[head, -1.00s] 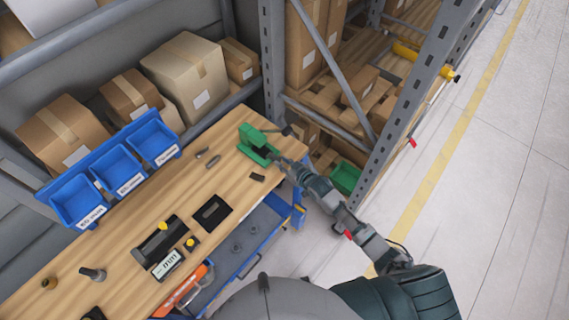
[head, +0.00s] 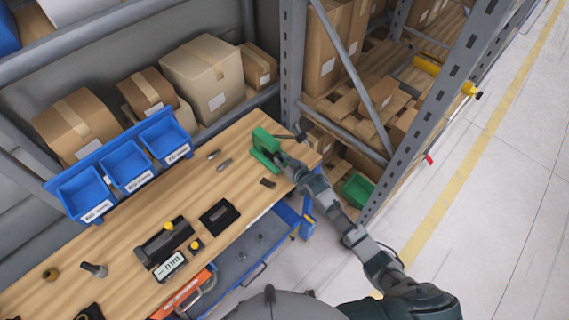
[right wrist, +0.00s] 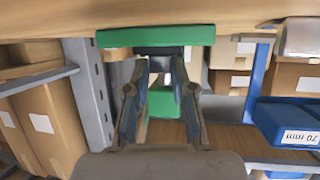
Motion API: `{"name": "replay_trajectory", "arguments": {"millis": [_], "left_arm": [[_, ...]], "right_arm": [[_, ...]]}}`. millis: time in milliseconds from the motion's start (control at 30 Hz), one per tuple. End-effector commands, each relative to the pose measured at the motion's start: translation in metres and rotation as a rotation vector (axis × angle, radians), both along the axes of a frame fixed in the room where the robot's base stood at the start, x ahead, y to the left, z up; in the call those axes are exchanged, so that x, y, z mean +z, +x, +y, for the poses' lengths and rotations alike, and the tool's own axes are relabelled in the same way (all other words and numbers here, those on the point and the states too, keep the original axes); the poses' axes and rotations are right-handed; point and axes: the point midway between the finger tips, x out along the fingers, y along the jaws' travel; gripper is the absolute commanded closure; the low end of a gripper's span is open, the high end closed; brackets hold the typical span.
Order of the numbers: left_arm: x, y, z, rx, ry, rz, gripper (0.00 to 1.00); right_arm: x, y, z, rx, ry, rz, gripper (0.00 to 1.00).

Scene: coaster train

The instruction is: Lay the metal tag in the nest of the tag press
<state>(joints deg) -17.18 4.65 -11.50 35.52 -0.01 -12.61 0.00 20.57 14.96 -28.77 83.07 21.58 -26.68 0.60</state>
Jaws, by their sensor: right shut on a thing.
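The green tag press (head: 263,146) stands near the far right end of the wooden workbench, with a dark lever at its top. My right gripper (head: 283,161) is right at the front of the press. In the right wrist view the fingers of my right gripper (right wrist: 162,62) point at the press, whose green parts show beyond and between them (right wrist: 162,103). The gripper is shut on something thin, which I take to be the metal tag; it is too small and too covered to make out. The nest is hidden in both views. My left gripper is not in view.
A black tray (head: 219,216) lies nearer. A metal rack upright (head: 292,70) stands behind the press.

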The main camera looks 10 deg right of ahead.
Motion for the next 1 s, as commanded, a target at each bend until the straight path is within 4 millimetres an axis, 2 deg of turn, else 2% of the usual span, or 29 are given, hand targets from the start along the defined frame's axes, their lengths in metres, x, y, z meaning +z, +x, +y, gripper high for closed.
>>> {"name": "replay_trajectory", "arguments": {"millis": [300, 333, 433, 767, 867, 1000], "left_arm": [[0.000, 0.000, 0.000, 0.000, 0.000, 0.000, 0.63], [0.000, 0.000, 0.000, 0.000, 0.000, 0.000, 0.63], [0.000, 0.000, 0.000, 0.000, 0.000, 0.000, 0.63], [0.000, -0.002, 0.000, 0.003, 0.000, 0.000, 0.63], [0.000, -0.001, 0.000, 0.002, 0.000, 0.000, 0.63], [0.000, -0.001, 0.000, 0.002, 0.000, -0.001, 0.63]], "right_arm": [[0.000, 0.001, 0.001, 0.000, 0.000, 0.000, 1.00], [0.001, 0.001, 0.001, 0.000, 0.000, 0.000, 0.71], [0.001, 0.001, 0.001, 0.000, 0.000, 0.000, 0.46], [0.001, -0.001, 0.000, 0.000, 0.000, 0.000, 0.46], [0.003, -0.008, -0.003, 0.001, 0.000, 0.000, 0.46], [0.013, -0.029, -0.013, 0.000, 0.000, -0.001, 0.46]]}}
